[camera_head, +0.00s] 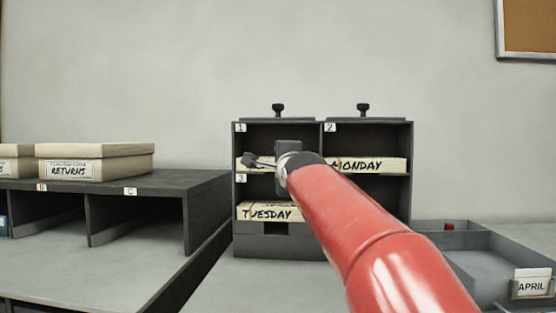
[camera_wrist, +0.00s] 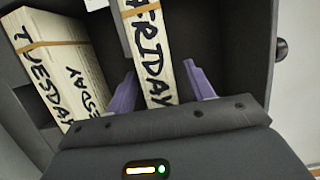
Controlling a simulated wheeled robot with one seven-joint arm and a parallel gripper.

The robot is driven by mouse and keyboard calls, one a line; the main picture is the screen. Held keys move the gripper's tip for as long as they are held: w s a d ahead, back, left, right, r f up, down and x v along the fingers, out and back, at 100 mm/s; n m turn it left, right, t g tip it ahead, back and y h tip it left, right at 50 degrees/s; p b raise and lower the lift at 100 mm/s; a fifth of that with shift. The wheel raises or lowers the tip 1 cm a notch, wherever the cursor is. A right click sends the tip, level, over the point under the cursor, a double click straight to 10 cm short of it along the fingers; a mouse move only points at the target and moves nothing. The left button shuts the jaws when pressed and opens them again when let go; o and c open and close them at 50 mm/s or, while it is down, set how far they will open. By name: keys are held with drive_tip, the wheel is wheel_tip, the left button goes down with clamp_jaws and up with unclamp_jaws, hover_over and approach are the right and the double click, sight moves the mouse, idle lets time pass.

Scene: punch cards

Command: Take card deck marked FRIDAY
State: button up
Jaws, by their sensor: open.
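The FRIDAY deck (camera_wrist: 150,50) is a cream card stack with a tan band and black lettering. In the wrist view it lies between the two purple fingers of my gripper (camera_wrist: 160,75), which is open with a gap on each side. In the head view, my gripper (camera_head: 264,161) is in front of compartment 1 and hides most of the cream deck (camera_head: 239,164) there, so its lettering cannot be read in that view. The dark cabinet (camera_head: 245,248) holds it.
The TUESDAY deck (camera_head: 270,212) is in compartment 3, beside FRIDAY in the wrist view (camera_wrist: 75,80). The MONDAY deck (camera_head: 375,164) is in compartment 2. A shelf unit with a RETURNS box (camera_head: 95,163) stands left; a grey tray (camera_head: 480,262) marked APRIL lies right.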

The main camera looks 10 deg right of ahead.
drive_tip(key=shift+w, duration=0.4)
drive_tip(key=shift+c, duration=0.3)
clamp_jaws()
drive_tip(key=shift+r, duration=0.1)
drive_tip(key=shift+s+r+p, duration=0.1)
drive_tip(key=shift+r+p, duration=0.9)
drive_tip(key=shift+r, duration=0.75)
drive_tip(key=shift+s+a, duration=0.15)
drive_tip(key=shift+s, duration=0.35)
